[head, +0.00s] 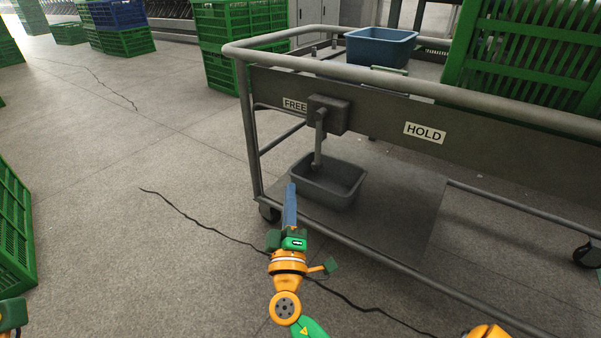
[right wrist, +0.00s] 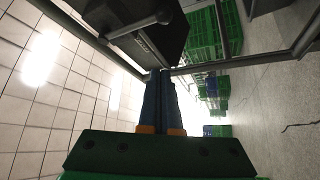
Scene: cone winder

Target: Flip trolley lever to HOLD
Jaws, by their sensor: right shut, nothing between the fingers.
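The trolley lever (head: 318,148) hangs down from a dark grey housing block (head: 329,114) on the trolley's side panel, leaning slightly toward the left at its lower end. The FREE label (head: 295,105) is left of the block and the HOLD label (head: 425,132) is to its right. My right gripper (head: 291,188) is shut and empty, pointing up, below and left of the lever's end and apart from it in the head view. In the right wrist view the block (right wrist: 170,42) and the lever (right wrist: 140,25) show beyond the closed fingertips (right wrist: 164,74). My left gripper's fingers are not seen.
A grey bin (head: 328,184) stands on the trolley's lower shelf, behind the lever. The trolley's top rail (head: 400,82) runs above the panel. A blue bin (head: 381,47) and a green crate (head: 530,50) are on top. Open floor lies to the left.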

